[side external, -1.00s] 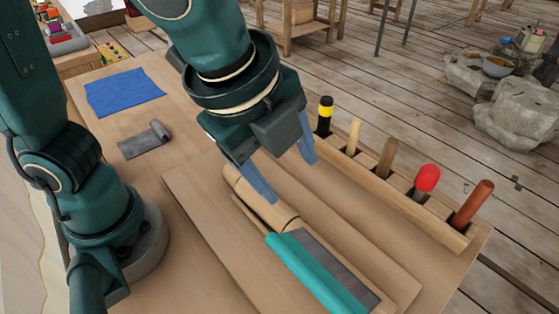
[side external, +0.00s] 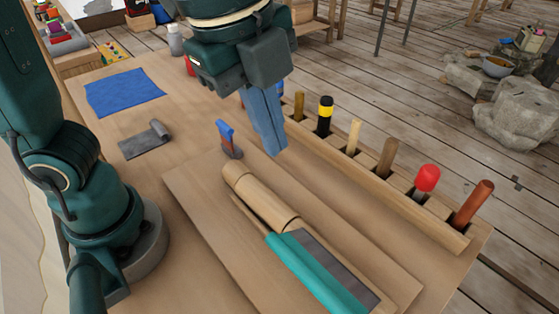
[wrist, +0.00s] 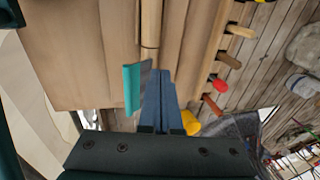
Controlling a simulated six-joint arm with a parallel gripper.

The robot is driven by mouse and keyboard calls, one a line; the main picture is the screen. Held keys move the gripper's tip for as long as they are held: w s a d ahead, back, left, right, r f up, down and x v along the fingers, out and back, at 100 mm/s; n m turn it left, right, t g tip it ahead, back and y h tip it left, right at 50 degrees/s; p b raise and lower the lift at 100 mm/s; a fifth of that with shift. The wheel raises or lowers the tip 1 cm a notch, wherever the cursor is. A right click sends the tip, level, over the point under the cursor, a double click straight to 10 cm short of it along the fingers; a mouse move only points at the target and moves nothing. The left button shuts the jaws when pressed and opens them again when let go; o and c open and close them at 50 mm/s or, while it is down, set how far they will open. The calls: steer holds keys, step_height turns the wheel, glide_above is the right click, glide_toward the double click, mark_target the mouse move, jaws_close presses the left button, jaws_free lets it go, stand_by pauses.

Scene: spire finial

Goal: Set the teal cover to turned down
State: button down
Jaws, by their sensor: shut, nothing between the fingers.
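The teal cover (side external: 312,274) is a long narrow teal piece at the front of the work board. It lies along the left side of a dark grey flat strip (side external: 335,263), at the near end of a round wooden piece (side external: 260,198). Its near end runs close to the bottom of the side view. In the wrist view, the teal cover (wrist: 132,88) shows left of my fingers, with a grey edge beside it. My gripper (side external: 274,150) is shut and empty, raised above the far part of the board, apart from the cover. Its fingers (wrist: 160,75) point down together.
A rack (side external: 400,203) of upright handled tools runs along the right side. The board's left part is clear.

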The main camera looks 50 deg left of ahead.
steer(key=d+r+g+h, duration=0.3)
steer(key=d+r+g, duration=0.15)
steer(key=d, duration=0.25)
glide_toward(304, 278)
steer(key=f, duration=0.1)
steer(key=d+f, duration=0.1)
steer(key=f, duration=0.1)
steer(key=d+f, duration=0.1)
steer(key=f, duration=0.1)
steer(key=shift+w+d+f, duration=0.1)
steer(key=shift+w+f, duration=0.05)
steer(key=shift+w, duration=0.1)
steer(key=shift+s+f, duration=0.2)
steer(key=shift+f, duration=0.25)
steer(key=shift+s+f+m+t, duration=0.2)
steer(key=shift+s+f+t, duration=0.1)
steer(key=shift+s+t, duration=0.25)
steer(key=shift+s+f+m+t, duration=0.2)
steer(key=shift+s+f+t, duration=0.15)
steer(key=shift+t, duration=0.35)
steer(key=shift+s+f, duration=0.7)
steer(key=shift+f, duration=0.25)
steer(key=shift+s+f, duration=0.4)
steer(key=shift+f, duration=0.4)
steer(key=shift+s+f, duration=0.1)
steer(key=shift+f, duration=0.1)
